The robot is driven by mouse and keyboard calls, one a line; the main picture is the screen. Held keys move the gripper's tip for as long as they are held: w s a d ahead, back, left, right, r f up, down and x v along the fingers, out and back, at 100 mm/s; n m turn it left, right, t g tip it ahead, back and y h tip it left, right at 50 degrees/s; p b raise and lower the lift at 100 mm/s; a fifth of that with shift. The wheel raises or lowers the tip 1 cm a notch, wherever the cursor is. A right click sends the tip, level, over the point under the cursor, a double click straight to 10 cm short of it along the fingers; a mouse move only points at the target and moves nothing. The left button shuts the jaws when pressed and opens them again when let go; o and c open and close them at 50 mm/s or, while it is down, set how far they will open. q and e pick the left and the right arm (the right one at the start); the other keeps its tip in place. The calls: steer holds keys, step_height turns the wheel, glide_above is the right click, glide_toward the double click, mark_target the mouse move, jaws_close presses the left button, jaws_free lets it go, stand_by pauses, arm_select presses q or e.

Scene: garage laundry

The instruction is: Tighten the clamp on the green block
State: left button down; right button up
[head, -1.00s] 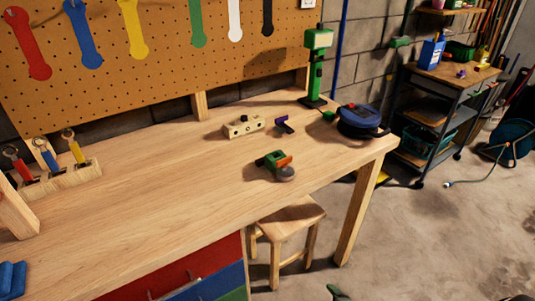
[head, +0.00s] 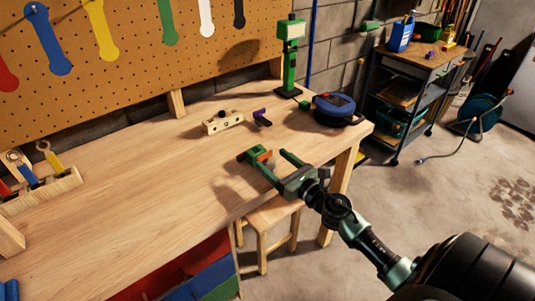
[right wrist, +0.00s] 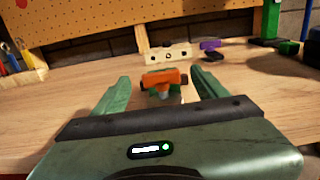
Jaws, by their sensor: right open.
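A small green block (head: 250,155) with an orange piece (head: 265,156) on it, seemingly the clamp, lies on the workbench near its front edge. In the right wrist view the orange piece (right wrist: 165,78) stands across the front of the green body, with a greyish part below it. My right gripper (head: 272,160) is open and low over the bench, its fingers pointing at the clamp. In the right wrist view the clamp shows ahead, between the lines of the two fingers (right wrist: 160,78). Contact is not visible. My left gripper is not in view.
Behind lie a holed wooden block (head: 222,121) and a purple clamp-like piece (head: 262,118). A blue round device (head: 338,108) and a green stand (head: 289,65) are at the bench's right end. A stool (head: 268,220) stands below. The bench's middle is clear.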

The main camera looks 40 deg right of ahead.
mark_target(266, 155)
steer(key=shift+w+a, duration=0.1)
steer(key=shift+w, duration=1.45)
